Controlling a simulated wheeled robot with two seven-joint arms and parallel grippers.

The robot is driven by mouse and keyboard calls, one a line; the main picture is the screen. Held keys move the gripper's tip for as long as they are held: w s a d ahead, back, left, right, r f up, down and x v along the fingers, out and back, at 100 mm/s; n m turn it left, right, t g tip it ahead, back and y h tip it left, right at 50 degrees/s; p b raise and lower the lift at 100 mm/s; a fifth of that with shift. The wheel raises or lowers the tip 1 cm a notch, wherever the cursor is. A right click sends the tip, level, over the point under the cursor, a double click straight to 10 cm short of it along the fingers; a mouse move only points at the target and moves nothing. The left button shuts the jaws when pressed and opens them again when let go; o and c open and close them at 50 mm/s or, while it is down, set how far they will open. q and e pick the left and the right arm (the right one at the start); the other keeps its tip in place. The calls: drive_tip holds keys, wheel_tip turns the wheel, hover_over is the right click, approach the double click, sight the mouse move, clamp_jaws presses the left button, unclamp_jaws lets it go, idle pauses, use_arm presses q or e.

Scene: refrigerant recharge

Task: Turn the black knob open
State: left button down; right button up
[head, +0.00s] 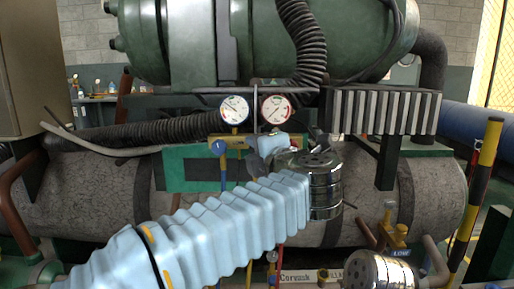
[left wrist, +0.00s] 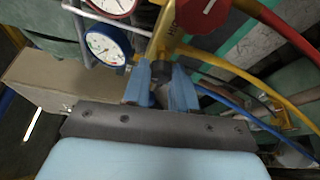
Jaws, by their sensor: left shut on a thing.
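My left gripper (head: 268,144) reaches in at the gauge manifold (head: 234,142) in the head view. Its two light blue fingers (left wrist: 161,88) show in the left wrist view, shut on a small dark piece between them, which looks like the black knob (left wrist: 159,74). Most of the knob is hidden by the fingers, so its turn angle cannot be told. The yellow manifold body also shows in the left wrist view (left wrist: 162,32).
A blue-rimmed gauge (head: 235,109) and a red-rimmed gauge (head: 275,109) stand above the manifold. A blue knob (head: 219,147) is at its left end. A red knob (left wrist: 203,12) and yellow, red and blue hoses are close to the fingers. A yellow LOW valve (head: 400,238) stands right.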

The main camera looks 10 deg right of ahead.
use_arm(q)
drive_tip(key=shift+f+n, duration=0.1)
drive_tip(key=shift+n, duration=0.2)
drive_tip(key=c, duration=0.9)
unclamp_jaws()
drive_tip(key=b+v, duration=0.1)
drive_tip(key=v, duration=1.2)
drive_tip(key=shift+s+b, duration=0.4)
